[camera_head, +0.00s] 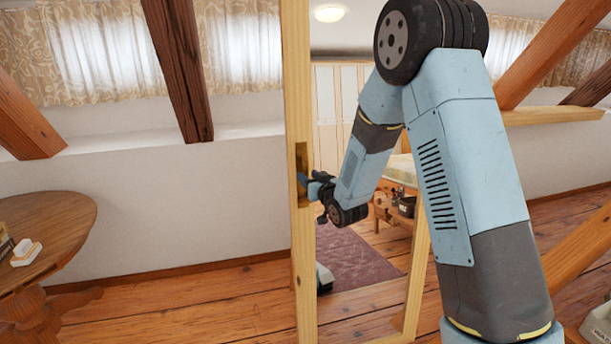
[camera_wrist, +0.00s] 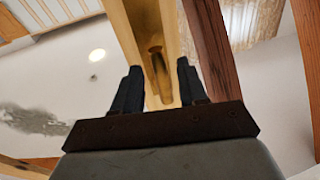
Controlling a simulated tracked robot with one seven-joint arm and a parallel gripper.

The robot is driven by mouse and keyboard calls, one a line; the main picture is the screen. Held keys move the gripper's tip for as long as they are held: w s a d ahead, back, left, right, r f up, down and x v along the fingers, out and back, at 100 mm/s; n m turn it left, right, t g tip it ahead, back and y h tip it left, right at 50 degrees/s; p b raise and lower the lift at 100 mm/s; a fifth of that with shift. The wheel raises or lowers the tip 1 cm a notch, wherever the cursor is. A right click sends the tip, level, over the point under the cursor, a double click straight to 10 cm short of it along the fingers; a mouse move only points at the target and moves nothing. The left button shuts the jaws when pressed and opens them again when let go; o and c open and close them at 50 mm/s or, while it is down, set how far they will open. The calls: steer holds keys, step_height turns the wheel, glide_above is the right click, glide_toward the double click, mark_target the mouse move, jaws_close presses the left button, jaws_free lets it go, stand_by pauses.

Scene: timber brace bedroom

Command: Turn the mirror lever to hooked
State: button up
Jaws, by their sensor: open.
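The mirror's pale timber frame (camera_head: 296,90) stands upright in the middle of the head view. A small brownish lever (camera_wrist: 161,76) sits in a slot in the frame's post (camera_wrist: 130,30) in the wrist view. My gripper (camera_wrist: 159,64) is open, with one dark finger on each side of the post and the lever between them in the picture. I cannot tell whether either finger touches it. In the head view my gripper (camera_head: 314,184) is beside the post at the slot (camera_head: 302,160). The lever's setting is unclear there, partly hidden by my gripper.
A round wooden table (camera_head: 60,220) with small items stands at the left. Dark and light timber braces (camera_head: 180,70) slope in front of the wall. A purple rug (camera_head: 355,260) shows within the frame. Plank floor (camera_head: 190,305) is clear between table and mirror.

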steer(key=shift+x, duration=1.45)
steer(key=shift+c, duration=0.4)
jaws_close()
